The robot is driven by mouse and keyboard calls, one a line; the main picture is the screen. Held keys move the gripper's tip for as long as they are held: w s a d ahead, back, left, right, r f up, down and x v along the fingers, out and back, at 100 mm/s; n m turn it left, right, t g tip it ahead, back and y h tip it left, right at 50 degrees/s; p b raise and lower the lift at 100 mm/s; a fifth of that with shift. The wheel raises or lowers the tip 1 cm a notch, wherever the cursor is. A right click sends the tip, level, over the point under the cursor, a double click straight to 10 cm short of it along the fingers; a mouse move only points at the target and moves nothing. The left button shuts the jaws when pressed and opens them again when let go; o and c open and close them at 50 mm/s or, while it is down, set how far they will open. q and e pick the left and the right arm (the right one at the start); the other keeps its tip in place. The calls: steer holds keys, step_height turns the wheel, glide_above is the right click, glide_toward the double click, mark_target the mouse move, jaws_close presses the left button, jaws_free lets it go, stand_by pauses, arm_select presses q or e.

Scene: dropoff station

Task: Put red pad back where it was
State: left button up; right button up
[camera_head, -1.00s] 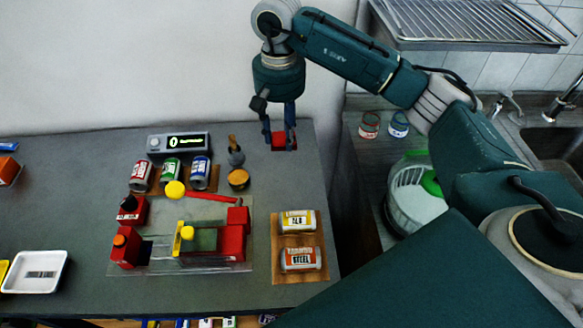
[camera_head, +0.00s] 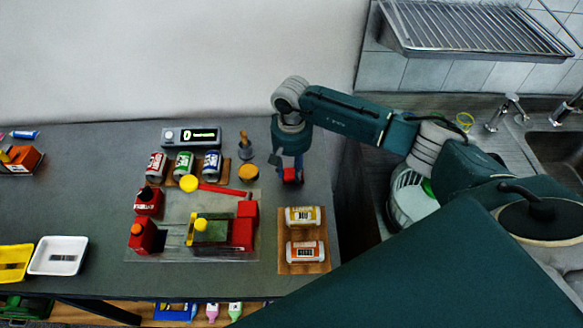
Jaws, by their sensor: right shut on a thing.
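The red pad (camera_head: 290,175) is a small red block between the fingers of my right gripper (camera_head: 289,178). The fingers are shut on it and hide part of it. The gripper points down over the right back part of the grey table, right of the orange-yellow round pot (camera_head: 248,173). I cannot tell whether the pad touches the table. A clear plate (camera_head: 175,220) in the middle carries a red and green fixture (camera_head: 242,228) with a yellow knob, and a long red bar. My left gripper is not in view.
A brown board (camera_head: 304,262) with two labelled cans lies in front of my right gripper. A timer (camera_head: 191,136) and several cans stand at the back. A white tray (camera_head: 58,257) is at front left. The sink counter lies beyond the table's right edge.

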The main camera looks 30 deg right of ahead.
mark_target(291, 172)
steer(key=shift+f, duration=0.15)
steer(key=o, duration=1.2)
steer(key=shift+r, duration=0.2)
steer(key=shift+w+r, duration=0.1)
steer(key=shift+r, duration=0.05)
step_height(291, 172, up, 12)
steer(key=b, duration=0.4)
steer(key=shift+b, duration=0.35)
